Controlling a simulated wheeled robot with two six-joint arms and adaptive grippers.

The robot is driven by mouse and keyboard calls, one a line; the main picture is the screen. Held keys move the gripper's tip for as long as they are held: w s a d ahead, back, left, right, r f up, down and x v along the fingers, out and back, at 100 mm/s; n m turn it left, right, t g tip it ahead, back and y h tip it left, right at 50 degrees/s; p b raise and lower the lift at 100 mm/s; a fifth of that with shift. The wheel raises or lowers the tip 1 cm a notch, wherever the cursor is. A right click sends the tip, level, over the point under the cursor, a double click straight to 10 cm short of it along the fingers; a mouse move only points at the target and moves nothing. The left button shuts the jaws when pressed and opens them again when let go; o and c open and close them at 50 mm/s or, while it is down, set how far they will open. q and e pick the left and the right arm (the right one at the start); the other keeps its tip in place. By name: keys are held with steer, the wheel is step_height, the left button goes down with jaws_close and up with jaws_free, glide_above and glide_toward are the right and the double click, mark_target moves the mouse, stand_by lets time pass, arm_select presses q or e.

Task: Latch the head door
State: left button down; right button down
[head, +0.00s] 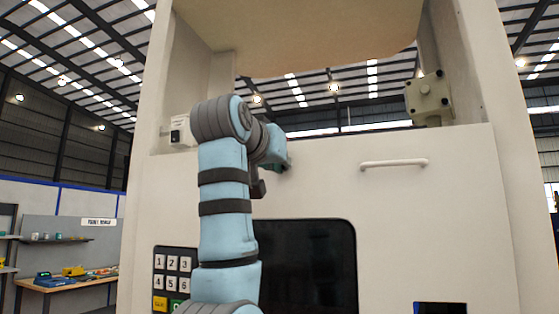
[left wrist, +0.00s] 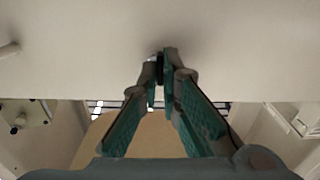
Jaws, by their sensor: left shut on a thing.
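The head door (head: 440,215) is the wide white front panel of the tall machine. It stands upright, and its top edge shows below the opening. My left gripper (head: 284,167) is at the upper middle of this panel, mostly hidden behind my own wrist. In the left wrist view, my left gripper (left wrist: 160,70) has its fingertips together against the white panel (left wrist: 235,50). They are shut on a small dark part, probably the latch knob (left wrist: 159,64). Whether the latch is engaged cannot be told. My right gripper is in neither view.
A white bar handle (head: 395,163) sticks out of the panel to the right of my gripper. A grey-beige box with knobs (head: 428,97) stands at the upper right. A dark screen (head: 310,265) and a number keypad (head: 173,270) are below. A workbench (head: 75,282) is far left.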

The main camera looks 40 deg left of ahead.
arm_select(q)
steer(key=shift+f, duration=0.1)
stand_by(0.4)
steer(key=c, duration=1.8)
jaws_free()
steer(key=shift+w, duration=0.1)
steer(key=v, duration=1.2)
steer(key=shift+w, duration=0.15)
steer(key=shift+a, duration=0.1)
